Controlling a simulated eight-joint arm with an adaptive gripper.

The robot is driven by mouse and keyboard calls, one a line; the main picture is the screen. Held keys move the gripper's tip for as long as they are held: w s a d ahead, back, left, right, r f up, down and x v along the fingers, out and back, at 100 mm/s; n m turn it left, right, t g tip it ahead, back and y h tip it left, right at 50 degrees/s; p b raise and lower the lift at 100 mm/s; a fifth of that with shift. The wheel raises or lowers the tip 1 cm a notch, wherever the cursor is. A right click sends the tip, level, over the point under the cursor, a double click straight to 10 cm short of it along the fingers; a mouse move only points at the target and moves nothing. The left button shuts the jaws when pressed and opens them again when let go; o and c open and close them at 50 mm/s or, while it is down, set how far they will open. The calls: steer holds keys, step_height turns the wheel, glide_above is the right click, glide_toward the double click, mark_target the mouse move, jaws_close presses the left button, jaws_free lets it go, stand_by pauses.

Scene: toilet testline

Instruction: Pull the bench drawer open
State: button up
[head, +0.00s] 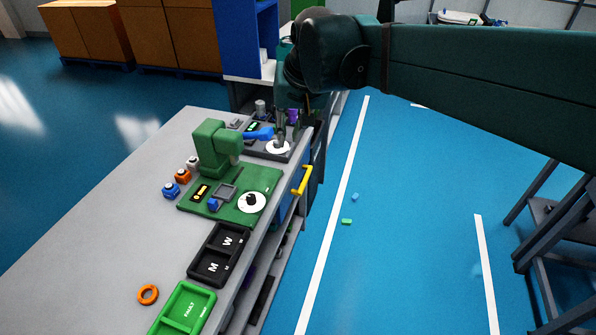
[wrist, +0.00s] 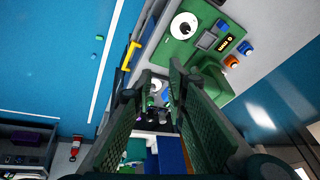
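The bench drawer has a blue front (head: 287,206) in the bench's right side, below the top; it looks flush with the bench. Its yellow bar handle (head: 302,180) sticks out over the floor side. In the wrist view the yellow handle (wrist: 130,57) lies left of my fingers, apart from them. My gripper (head: 281,143) points down over the far end of the bench, beyond the handle, near a dark fixture with a white disc. In the wrist view my gripper (wrist: 161,72) is open, with nothing between its two fingers.
A green fixture (head: 262,182) with a white dial stands on the grey bench (head: 120,225). Black trays (head: 219,254), a green tray (head: 183,309) and an orange ring (head: 148,294) lie nearer. Small blocks (head: 347,221) lie on the blue floor, otherwise open beside the drawer.

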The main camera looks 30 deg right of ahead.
steer(key=w+d+f+m+g+p, duration=0.1)
steer(key=w+d+m+g, duration=0.15)
steer(key=w+d, duration=0.75)
steer(key=m+y+p, duration=0.1)
steer(key=m+y, duration=0.1)
glide_above(305, 181)
steer(key=s+d, duration=0.1)
step_height(305, 181, down, 34)
steer(key=shift+s+g, duration=0.2)
steer(key=shift+g, duration=0.05)
steer(key=shift+b+x, duration=0.9)
steer(key=shift+x, duration=2.95)
steer(key=shift+d, duration=0.1)
jaws_close()
